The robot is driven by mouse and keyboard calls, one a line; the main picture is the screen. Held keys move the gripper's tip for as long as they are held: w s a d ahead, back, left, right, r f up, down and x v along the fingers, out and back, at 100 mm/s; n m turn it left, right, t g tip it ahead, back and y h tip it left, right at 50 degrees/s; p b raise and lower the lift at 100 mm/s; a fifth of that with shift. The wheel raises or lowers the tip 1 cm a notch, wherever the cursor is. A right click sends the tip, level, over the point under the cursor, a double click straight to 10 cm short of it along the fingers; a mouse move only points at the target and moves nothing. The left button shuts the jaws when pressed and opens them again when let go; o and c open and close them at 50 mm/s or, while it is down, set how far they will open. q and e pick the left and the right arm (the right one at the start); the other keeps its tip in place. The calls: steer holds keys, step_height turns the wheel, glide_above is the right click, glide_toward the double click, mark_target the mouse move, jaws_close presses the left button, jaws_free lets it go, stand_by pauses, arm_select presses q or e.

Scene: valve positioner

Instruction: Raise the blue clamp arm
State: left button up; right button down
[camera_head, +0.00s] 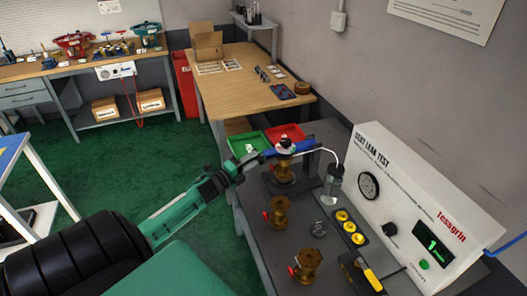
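The blue clamp arm (305,146) lies roughly level across the top of a brass valve (283,171) on the grey test bench. A white and black part sits on top of that valve, at the middle of the arm. My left gripper (261,157) comes in from the left, with its fingertips at the left end of the blue arm. The fingers are small and dark here, so I cannot tell whether they are closed on it. My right gripper is not in view.
Two more brass valves (277,213) (306,266) stand nearer on the bench. A white leak test box (420,205) stands to the right. A clear cylinder (332,187) with a thin tube stands beside the clamped valve. Green (249,143) and red (287,133) trays lie behind.

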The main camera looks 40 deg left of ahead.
mark_target(264, 152)
arm_select(q)
steer(key=shift+w+d+r+p, duration=0.15)
steer(key=shift+w+p, duration=0.2)
steer(key=shift+w, duration=1.2)
steer(key=shift+w+d+r+p, duration=0.15)
steer(key=shift+w+p, duration=0.2)
steer(key=shift+w, duration=1.15)
steer(key=shift+f, duration=0.1)
steer(key=shift+c, duration=0.4)
jaws_close()
